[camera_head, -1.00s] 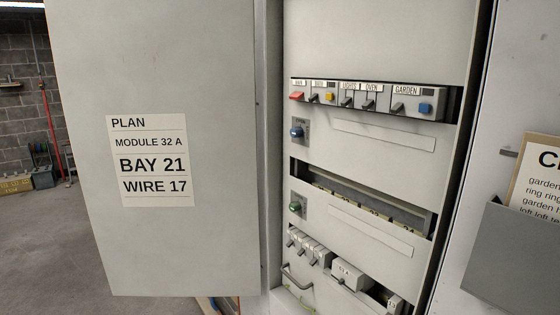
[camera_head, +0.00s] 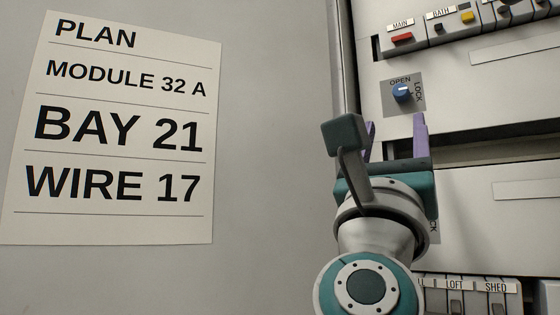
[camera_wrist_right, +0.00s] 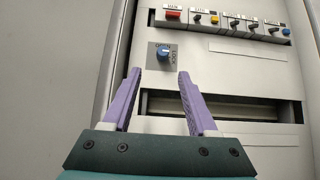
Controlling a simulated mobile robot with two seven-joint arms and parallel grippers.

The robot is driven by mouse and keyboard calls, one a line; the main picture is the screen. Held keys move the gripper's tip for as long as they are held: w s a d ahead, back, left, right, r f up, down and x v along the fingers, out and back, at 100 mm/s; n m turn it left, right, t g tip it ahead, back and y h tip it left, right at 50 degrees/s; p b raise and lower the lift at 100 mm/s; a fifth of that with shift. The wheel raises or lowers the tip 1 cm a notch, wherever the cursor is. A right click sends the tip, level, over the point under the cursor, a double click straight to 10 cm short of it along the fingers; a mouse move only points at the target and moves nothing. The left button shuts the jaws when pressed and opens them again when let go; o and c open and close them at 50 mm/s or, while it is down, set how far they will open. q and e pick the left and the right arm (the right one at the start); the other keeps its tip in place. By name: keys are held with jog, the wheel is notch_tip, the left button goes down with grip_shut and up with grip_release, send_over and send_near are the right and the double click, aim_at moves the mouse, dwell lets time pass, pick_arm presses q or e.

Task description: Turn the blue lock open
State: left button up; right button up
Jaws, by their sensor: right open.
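The blue lock (camera_head: 403,92) is a round knob on a grey plate marked OPEN and LOCK, on the cabinet's upper panel. A pale mark on the knob shows in the head view; its exact direction is hard to tell. The lock also shows in the right wrist view (camera_wrist_right: 164,53), beyond the fingertips and between them. My right gripper (camera_head: 395,122) is open and empty, with purple fingers, just below the lock and apart from it. It also shows in the right wrist view (camera_wrist_right: 160,82). My left gripper is not in view.
A row of breaker switches (camera_head: 460,27) runs above the lock. An open slot (camera_head: 480,150) lies below it. More labelled switches (camera_head: 468,287) are at the bottom. The open door with a PLAN sheet (camera_head: 115,125) stands at the left.

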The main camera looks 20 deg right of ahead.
aim_at(400, 96)
jog(key=p+x, duration=0.1)
jog(key=x, duration=0.1)
jog(key=p+x, duration=0.1)
jog(key=x, duration=0.2)
jog(key=p+x, duration=0.2)
jog(key=x, duration=0.1)
jog(key=shift+s+d+r, duration=0.2)
jog(key=shift+d+r, duration=0.05)
jog(key=shift+d, duration=0.1)
jog(key=shift+w+d+r+p, duration=0.3)
jog(key=shift+w+d+r, duration=0.05)
jog(key=shift+w+d, duration=0.1)
jog(key=shift+c, duration=0.4)
jog(key=shift+c, duration=0.7)
jog(key=shift+a, duration=0.1)
grip_shut()
